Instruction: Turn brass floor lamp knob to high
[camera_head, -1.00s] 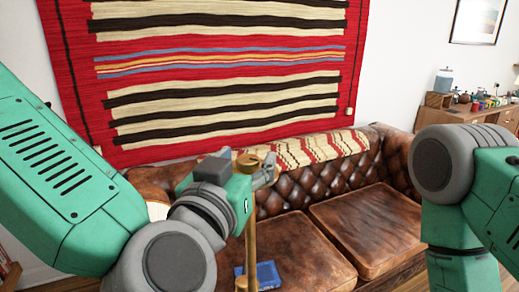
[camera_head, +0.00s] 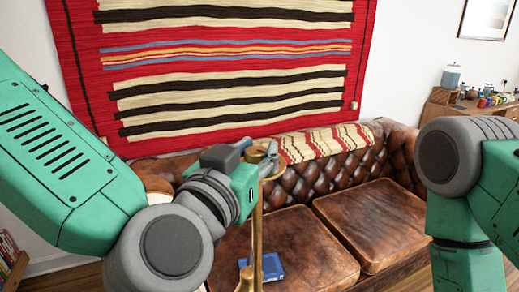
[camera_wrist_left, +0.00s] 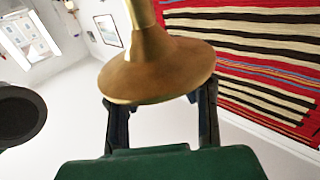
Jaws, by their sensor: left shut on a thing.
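The brass floor lamp (camera_head: 258,225) stands in front of the sofa, its thin upright pole near the middle of the head view. My left gripper (camera_head: 270,163) is at the lamp's top, shut on its brass part. In the left wrist view, a flared brass lamp piece (camera_wrist_left: 160,72) fills the space between the two dark fingers (camera_wrist_left: 163,112) and hides their tips. I cannot make out the knob itself or its setting. My right arm shows at the right, but its gripper is out of view.
A brown leather sofa (camera_head: 375,222) with a striped throw (camera_head: 318,143) is behind the lamp. A blue book (camera_head: 272,267) lies low beside the pole. A red striped rug (camera_head: 230,118) hangs on the wall. A wooden sideboard (camera_head: 436,107) stands at the far right.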

